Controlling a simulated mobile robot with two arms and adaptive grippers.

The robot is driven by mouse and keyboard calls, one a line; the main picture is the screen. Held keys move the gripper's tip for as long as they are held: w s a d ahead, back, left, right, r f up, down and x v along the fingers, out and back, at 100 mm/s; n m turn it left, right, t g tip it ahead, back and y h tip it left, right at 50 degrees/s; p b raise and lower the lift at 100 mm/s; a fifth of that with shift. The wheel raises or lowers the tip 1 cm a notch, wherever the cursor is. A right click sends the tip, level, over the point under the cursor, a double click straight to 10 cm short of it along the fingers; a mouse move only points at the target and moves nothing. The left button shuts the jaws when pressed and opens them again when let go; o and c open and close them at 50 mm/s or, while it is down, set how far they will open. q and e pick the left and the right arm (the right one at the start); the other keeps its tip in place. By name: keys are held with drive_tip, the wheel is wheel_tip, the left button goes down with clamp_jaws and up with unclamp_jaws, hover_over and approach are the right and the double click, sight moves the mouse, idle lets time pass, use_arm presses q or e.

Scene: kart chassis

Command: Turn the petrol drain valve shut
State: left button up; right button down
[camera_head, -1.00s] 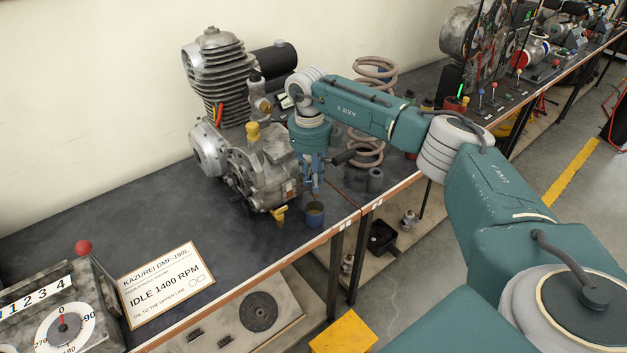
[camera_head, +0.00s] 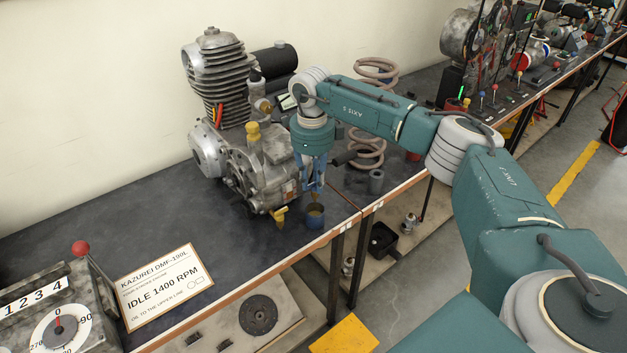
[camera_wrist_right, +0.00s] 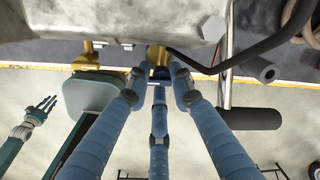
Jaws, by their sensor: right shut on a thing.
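The grey metal engine (camera_head: 262,172) stands on the dark bench. My right gripper (camera_head: 313,188) points down at the engine's near right side. In the right wrist view, its blue fingers (camera_wrist_right: 158,78) are closed around a small brass-yellow piece (camera_wrist_right: 157,56) under the engine casing, apparently the petrol drain valve. The fingers hide most of it, so its handle angle cannot be told. A separate yellow fitting (camera_head: 280,215) sits left of the gripper, low on the engine.
An idle-speed sign (camera_head: 165,284) lies at the front left.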

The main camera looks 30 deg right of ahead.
sight(314, 183)
drive_tip(key=shift+w+d+r, duration=0.1)
drive_tip(key=shift+d+r, duration=0.05)
drive_tip(key=c, duration=1.7)
unclamp_jaws()
drive_tip(key=shift+c, duration=0.2)
drive_tip(key=shift+o, duration=0.8)
drive_tip(key=shift+r, duration=0.2)
wheel_tip(314, 183, up, 12)
drive_tip(key=shift+s+a+f, duration=0.25)
drive_tip(key=shift+s, duration=0.1)
